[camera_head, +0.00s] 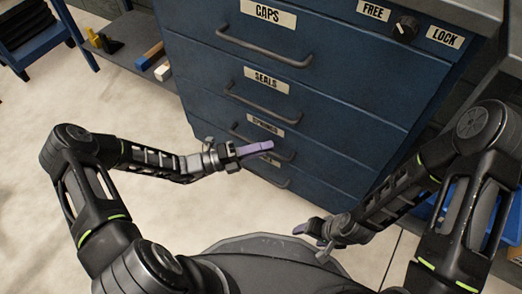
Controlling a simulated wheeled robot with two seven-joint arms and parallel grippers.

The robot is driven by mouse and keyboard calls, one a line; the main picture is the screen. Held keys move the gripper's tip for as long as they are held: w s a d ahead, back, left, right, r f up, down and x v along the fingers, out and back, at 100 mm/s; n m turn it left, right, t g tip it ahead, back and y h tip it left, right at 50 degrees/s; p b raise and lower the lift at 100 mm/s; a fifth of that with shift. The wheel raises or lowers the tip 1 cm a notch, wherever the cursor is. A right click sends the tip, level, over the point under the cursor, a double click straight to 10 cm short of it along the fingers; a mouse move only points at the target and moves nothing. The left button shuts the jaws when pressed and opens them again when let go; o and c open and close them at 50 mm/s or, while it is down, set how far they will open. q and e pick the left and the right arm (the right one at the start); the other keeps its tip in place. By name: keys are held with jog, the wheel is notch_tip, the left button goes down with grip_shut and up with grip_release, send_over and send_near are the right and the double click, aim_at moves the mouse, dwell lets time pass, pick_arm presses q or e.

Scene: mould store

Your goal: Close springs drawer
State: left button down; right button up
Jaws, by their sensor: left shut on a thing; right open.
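The springs drawer (312,150) is the third one down in a dark blue cabinet, below the seals drawer. Its label (265,126) is partly readable. My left gripper (262,147) has purple fingers and is shut at the springs drawer's grey bar handle (236,129), hiding part of it. The drawer front looks close to flush with its neighbours; I cannot tell whether a small gap is left. My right gripper (306,229) is open and empty, low in front of the cabinet and apart from it.
The caps drawer (215,18) and seals drawer (210,72) above look shut. A black knob (405,29) sits between FREE and LOCK labels at upper right. A blue-framed shelf with small blocks (150,55) stands left. The pale floor at left is clear.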

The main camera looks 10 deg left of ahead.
pick_arm(q)
jog(key=c, duration=1.7)
grip_release()
jog(key=shift+w, duration=0.25)
jog(key=p+v, duration=0.2)
jog(key=v, duration=0.6)
jog(key=shift+s, duration=0.1)
